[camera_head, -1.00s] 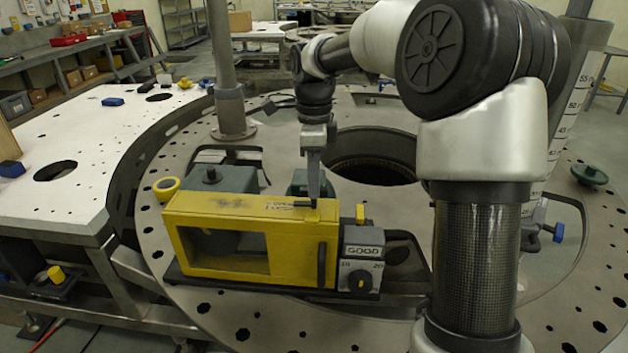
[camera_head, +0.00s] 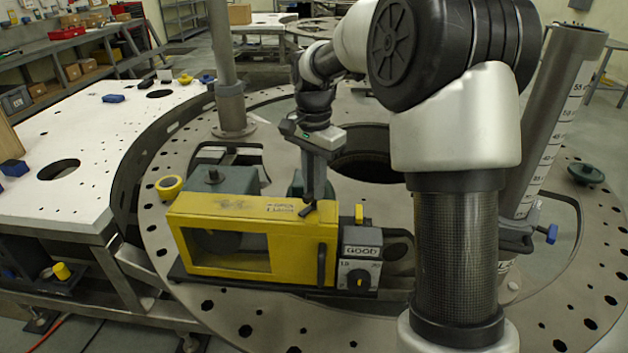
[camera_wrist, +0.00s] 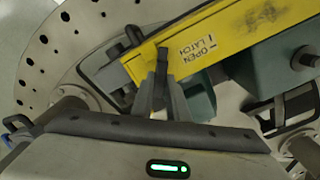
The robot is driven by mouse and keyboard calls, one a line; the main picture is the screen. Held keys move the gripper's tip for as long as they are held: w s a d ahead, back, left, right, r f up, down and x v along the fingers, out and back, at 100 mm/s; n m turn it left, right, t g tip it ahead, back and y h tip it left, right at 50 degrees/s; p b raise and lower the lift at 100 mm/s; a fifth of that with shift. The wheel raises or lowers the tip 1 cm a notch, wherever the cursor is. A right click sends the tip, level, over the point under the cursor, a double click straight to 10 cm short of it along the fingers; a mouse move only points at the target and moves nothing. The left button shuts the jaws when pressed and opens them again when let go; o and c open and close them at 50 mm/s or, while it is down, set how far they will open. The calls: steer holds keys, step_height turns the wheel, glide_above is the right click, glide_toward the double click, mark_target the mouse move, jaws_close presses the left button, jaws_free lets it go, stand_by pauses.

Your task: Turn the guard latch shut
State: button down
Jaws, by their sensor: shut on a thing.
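The yellow guard box (camera_head: 185,236) stands on the round plate, with a window in its front. Its dark latch lever (camera_head: 306,211) is on the top near the right end, pointing obliquely toward the front. In the wrist view the dark lever (camera_wrist: 162,58) stands out between my fingertips, beside the printed words OPEN and LATCH (camera_wrist: 196,58). My gripper (camera_head: 314,198) reaches down from above and is shut on the lever; the fingers also show in the wrist view (camera_wrist: 163,88). The fingers partly hide the lever and its pivot.
A grey block marked GOOD with a dial (camera_head: 361,262) and a yellow tab (camera_head: 359,213) adjoin the box's right end. A green housing (camera_head: 222,183) and a yellow tape roll (camera_head: 169,186) are behind it. A grey post (camera_head: 228,80) stands at the back.

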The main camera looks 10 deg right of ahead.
steer(key=n+p, duration=0.1)
steer(key=n, duration=0.2)
steer(key=shift+n, duration=0.4)
steer(key=shift+n+p, duration=0.3)
steer(key=shift+n, duration=1.5)
steer(key=c, duration=1.7)
jaws_free()
